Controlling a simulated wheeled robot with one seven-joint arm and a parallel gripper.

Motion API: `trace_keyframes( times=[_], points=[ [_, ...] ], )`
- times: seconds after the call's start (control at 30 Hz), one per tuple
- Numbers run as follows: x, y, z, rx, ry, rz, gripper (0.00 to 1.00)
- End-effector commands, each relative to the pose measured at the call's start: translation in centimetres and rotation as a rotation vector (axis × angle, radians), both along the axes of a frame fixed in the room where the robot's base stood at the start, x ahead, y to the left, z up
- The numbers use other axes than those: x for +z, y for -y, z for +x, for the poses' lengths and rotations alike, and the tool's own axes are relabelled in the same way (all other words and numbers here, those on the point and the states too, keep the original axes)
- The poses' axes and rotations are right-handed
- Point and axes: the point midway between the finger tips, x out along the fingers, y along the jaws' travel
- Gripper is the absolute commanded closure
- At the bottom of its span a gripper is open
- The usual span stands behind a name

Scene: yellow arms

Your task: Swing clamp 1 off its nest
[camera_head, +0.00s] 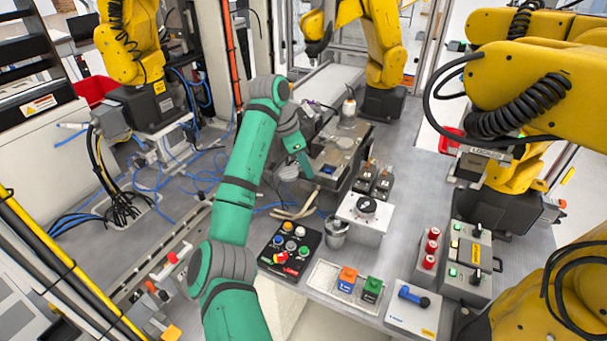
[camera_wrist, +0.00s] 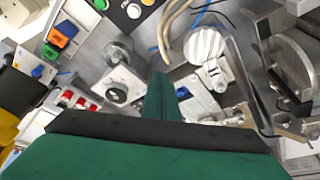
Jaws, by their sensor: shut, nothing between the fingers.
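My gripper (camera_head: 308,174) is at the end of my green arm, over the metal fixture area in the middle of the bench. It is shut, with nothing in it. The metal fixture (camera_head: 335,157) lies just beyond the gripper in the head view. I cannot tell for certain which part is clamp 1 or its nest, or whether the fingers touch anything.
A pale disc (camera_head: 288,172) lies left of the gripper. Two dark blocks (camera_head: 374,181) and a white dial box (camera_head: 366,209) stand to its right. A button box (camera_head: 290,249) and a metal cup (camera_head: 335,230) are nearer. Loose pale tubes (camera_head: 297,213) lie close below. Yellow arms surround the bench.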

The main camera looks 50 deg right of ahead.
Motion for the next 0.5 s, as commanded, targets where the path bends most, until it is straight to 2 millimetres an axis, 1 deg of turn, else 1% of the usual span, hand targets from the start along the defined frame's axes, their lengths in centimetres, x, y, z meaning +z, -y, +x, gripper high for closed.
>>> trace_keyframes(
  times=[0.03,0.1,0.3,0.5],
  points=[
    [0.9,0.2,0.2,-0.001,0.000,0.000,1.00],
    [2.1,0.2,0.6,-0.001,-0.001,0.000,1.00],
    [5.2,0.2,1.7,-0.003,-0.002,0.000,1.00],
    [6.7,0.2,2.3,-0.003,-0.001,0.001,1.00]
  ],
)
